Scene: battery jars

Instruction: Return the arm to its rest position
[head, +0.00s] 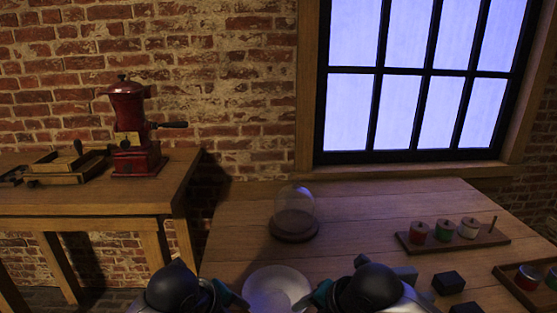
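My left arm's dark rounded link (174,287) is at the bottom edge, left of a pale round dish. My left gripper (236,298) seems to be the small grey and teal part at the dish's left side. My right arm's dark rounded link (372,287) is at the bottom, right of the dish. My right gripper (312,298) seems to be the similar part at the dish's right side. The fingers are too small and hidden to tell open from shut. I see nothing held. The pale dish (277,285) lies on the table between them.
A glass dome on a dark base (294,236) stands behind the dish. A wooden rack (490,238) holds coloured jars and a bare peg. Black blocks (447,283) and a tray (507,270) with jars lie right. A red grinder (132,130) stands on the left bench.

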